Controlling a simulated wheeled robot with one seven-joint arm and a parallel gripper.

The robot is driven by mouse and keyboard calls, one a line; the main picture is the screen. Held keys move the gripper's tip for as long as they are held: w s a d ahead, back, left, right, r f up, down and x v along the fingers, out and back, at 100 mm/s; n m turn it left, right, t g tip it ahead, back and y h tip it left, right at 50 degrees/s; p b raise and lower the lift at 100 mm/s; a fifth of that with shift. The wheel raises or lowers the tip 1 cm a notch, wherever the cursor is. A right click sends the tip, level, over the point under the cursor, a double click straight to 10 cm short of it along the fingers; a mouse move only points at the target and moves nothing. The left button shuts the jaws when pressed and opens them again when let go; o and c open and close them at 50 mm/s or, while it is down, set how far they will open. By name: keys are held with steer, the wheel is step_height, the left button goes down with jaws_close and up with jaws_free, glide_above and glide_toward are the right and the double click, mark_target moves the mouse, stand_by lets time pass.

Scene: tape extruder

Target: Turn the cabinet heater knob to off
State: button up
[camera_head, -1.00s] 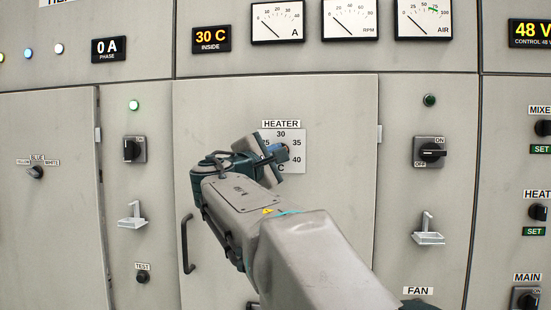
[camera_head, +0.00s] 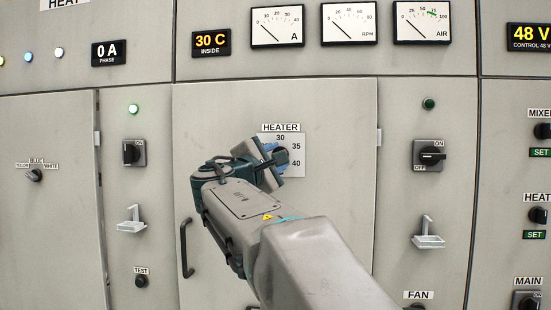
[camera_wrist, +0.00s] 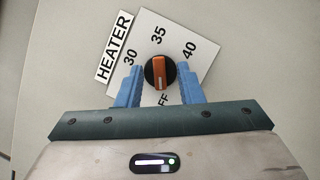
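The heater knob (camera_wrist: 160,72) is a round black dial with an orange bar, on a white scale plate (camera_wrist: 205,25). In the wrist view the bar lies roughly between the 35 mark and the partly hidden OFF lettering; I cannot tell which end is the pointer. My gripper (camera_wrist: 161,88) has its two blue fingers apart, one on each side of the knob, with a small gap visible at each side. In the head view my gripper (camera_head: 276,158) is at the scale plate (camera_head: 297,168) under the HEATER label and hides the knob.
The plate sits on a grey cabinet door (camera_head: 335,200) with a dark handle (camera_head: 186,248) at lower left. Rotary switches stand left (camera_head: 133,152) and right (camera_head: 430,155) of the door. Gauges and a 30 C display (camera_head: 211,43) are above.

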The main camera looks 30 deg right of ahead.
steer(key=v, duration=1.3)
steer(key=shift+s+a+b, duration=0.25)
steer(key=shift+s+b, duration=0.05)
steer(key=shift+b, duration=0.15)
steer(key=s+d+f+m+g+y+p, duration=0.2)
steer(key=s+f+g+y+p, duration=0.15)
steer(key=f, duration=0.45)
steer(key=s+d+f+m+g+y+p, duration=0.2)
steer(key=f+y+p, duration=0.25)
steer(key=f, duration=0.35)
steer(key=s+a+f+m+g+y+p, duration=0.3)
steer(key=s+a+f+m+y+p, duration=0.5)
steer(key=s+f, duration=0.3)
steer(key=shift+s+m, duration=0.35)
steer(key=shift+m, duration=0.15)
steer(key=shift+g, duration=0.25)
